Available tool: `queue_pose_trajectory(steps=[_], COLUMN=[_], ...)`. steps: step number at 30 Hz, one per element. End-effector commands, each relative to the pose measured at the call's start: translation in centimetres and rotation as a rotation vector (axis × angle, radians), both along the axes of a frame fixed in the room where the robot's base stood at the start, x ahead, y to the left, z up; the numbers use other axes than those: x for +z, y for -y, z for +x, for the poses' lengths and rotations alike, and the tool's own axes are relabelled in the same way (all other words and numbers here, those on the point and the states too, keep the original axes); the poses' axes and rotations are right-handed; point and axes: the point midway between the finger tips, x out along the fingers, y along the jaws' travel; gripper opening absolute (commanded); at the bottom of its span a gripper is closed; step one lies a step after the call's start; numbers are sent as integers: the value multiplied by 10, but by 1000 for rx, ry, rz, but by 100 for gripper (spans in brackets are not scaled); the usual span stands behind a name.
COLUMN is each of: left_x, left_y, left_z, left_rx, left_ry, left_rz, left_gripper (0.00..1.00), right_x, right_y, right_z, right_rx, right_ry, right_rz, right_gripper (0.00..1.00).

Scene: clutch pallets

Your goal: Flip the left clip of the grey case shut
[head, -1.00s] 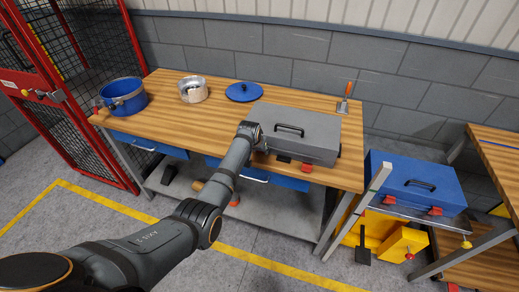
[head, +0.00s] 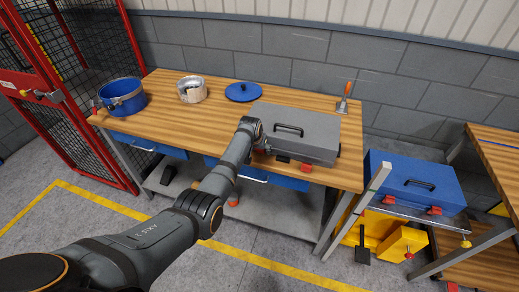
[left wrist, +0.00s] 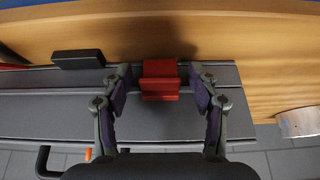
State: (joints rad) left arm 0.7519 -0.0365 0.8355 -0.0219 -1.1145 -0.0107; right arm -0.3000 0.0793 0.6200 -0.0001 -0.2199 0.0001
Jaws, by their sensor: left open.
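The grey case (head: 297,130) lies on the wooden workbench with its lid down and its black handle on top. In the left wrist view, the left clip (left wrist: 160,80) sits between the two fingers of my open left gripper (left wrist: 160,92), with a gap on each side. The right red clip (head: 306,167) is farther right on the front. My left wrist hides the case's front left corner. My right gripper is not in view.
On the workbench (head: 215,125) stand a blue pot (head: 122,98), a metal ring (head: 192,90), a blue lid (head: 243,92) and an orange-handled tool (head: 345,98). A blue case (head: 415,182) stands lower at right. A black block (left wrist: 78,59) is beside the left clip in the wrist view.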

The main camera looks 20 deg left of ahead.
Motion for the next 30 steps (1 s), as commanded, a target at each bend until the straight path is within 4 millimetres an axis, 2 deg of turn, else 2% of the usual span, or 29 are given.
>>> queue_pose_trajectory(steps=[8,13,22,26,30], left_x=[5,27,87,101,107], left_y=[0,0,-1,-2,-2], left_z=[-2,-14,-44,-51,-55], left_rx=[0,0,0,0,0], left_ry=[0,3,4,2,0], left_rz=[0,0,0,0,0], left_gripper=[60,60,60,60,60], right_x=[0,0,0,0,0], right_y=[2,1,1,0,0], right_z=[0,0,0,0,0], right_rx=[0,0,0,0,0], right_ry=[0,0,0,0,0], right_rz=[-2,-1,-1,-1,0], right_gripper=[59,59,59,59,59])
